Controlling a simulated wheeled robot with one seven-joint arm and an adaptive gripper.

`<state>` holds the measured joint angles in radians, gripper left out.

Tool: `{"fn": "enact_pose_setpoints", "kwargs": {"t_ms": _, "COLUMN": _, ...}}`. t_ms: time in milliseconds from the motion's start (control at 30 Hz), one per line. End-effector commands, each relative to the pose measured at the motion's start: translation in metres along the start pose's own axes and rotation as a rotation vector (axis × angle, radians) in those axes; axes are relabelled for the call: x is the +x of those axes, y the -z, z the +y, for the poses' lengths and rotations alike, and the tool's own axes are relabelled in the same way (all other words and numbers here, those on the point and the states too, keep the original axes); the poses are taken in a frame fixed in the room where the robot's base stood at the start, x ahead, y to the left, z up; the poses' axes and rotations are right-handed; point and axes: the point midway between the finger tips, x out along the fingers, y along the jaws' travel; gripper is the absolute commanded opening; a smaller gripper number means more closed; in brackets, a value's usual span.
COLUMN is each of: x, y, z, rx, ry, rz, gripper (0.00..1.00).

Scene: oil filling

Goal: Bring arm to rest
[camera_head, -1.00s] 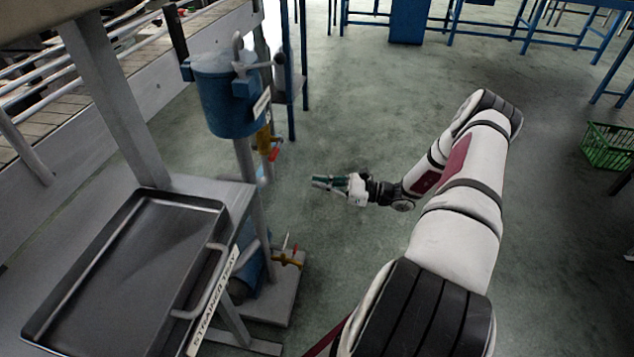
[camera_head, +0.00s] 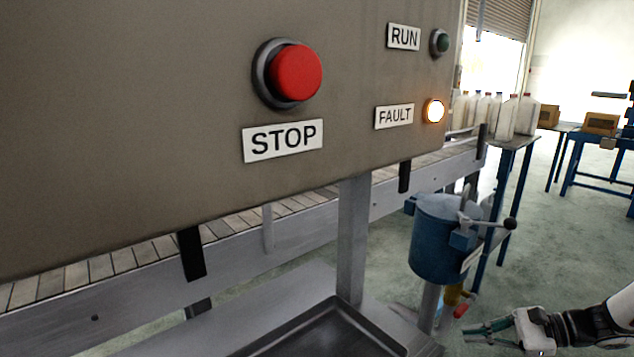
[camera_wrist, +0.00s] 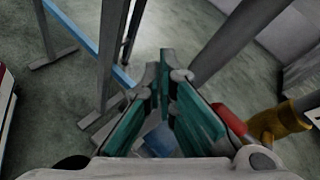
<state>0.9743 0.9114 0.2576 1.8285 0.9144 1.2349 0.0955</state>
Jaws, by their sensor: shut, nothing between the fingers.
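My gripper (camera_head: 484,329) shows at the lower right of the head view, on my white and black arm. Its green-padded fingers point left, toward the blue tank's stand. In the wrist view my gripper (camera_wrist: 166,75) has its fingertips together and holds nothing. The blue tank (camera_head: 440,240) stands just left of and above the gripper in the head view. Its red-handled yellow valve (camera_head: 457,301) is close to the fingertips. In the wrist view the yellow valve part (camera_wrist: 280,122) and its red handle (camera_wrist: 232,120) appear right of the fingers. I cannot tell the exact gap between them.
A conveyor (camera_head: 110,262) runs below. A dark tray (camera_head: 310,330) lies at bottom. Floor at right is open.

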Motion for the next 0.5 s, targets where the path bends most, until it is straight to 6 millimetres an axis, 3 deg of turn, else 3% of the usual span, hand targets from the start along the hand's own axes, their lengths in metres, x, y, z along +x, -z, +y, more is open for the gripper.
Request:
{"fn": "enact_pose_setpoints", "kwargs": {"t_ms": 100, "x": 0.008, "y": -0.041, "z": 0.001, "rx": -0.121, "ry": -0.138, "rz": 0.077, "gripper": 0.00}}
{"fn": "enact_pose_setpoints", "kwargs": {"t_ms": 500, "x": 0.018, "y": -0.159, "z": 0.028, "rx": -0.533, "ry": -0.516, "rz": 0.325, "gripper": 0.00}}
